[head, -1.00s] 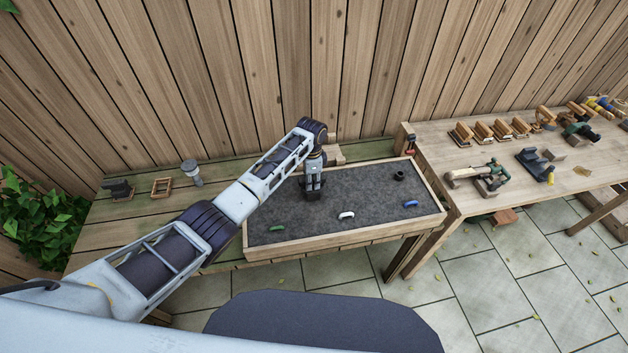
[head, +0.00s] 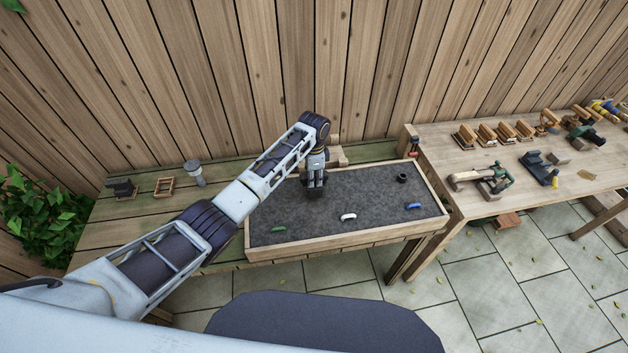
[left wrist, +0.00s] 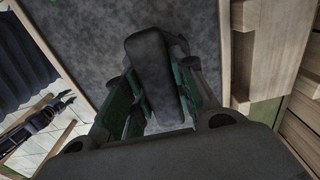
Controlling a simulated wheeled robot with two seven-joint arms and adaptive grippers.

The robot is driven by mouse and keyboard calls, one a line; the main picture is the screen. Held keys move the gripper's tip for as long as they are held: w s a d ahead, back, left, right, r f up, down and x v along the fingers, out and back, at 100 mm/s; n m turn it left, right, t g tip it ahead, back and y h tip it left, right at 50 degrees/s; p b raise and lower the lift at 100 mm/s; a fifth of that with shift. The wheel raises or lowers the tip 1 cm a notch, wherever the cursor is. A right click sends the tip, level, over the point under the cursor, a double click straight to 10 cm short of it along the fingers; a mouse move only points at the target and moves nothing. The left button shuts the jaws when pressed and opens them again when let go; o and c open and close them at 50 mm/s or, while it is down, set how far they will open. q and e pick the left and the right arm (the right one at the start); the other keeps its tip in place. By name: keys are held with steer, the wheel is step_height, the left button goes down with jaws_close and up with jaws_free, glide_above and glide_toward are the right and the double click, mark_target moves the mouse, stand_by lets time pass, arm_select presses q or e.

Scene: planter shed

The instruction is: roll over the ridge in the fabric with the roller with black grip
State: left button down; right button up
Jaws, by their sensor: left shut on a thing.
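The dark grey fabric (head: 365,195) lies in a shallow wooden-rimmed tray on the bench. My left gripper (head: 315,188) points down over the fabric's back left part. In the left wrist view, my left gripper (left wrist: 150,95) is shut on a dark, elongated piece that looks like the black grip (left wrist: 150,70) of the roller. The roller's other end is hidden, and I cannot tell whether it touches the fabric. I cannot make out the ridge in the fabric.
Small green (head: 278,229), white (head: 348,217) and blue (head: 413,206) arched pieces and a black ring (head: 401,178) sit on the fabric. Wooden blocks (head: 338,155) stand behind the tray. A table with several tools (head: 490,180) stands right.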

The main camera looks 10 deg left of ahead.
arm_select(q)
steer(key=shift+w+r, duration=0.1)
steer(key=shift+r, duration=2.25)
arm_select(e)
steer(key=shift+d, duration=0.1)
steer(key=shift+w, duration=0.15)
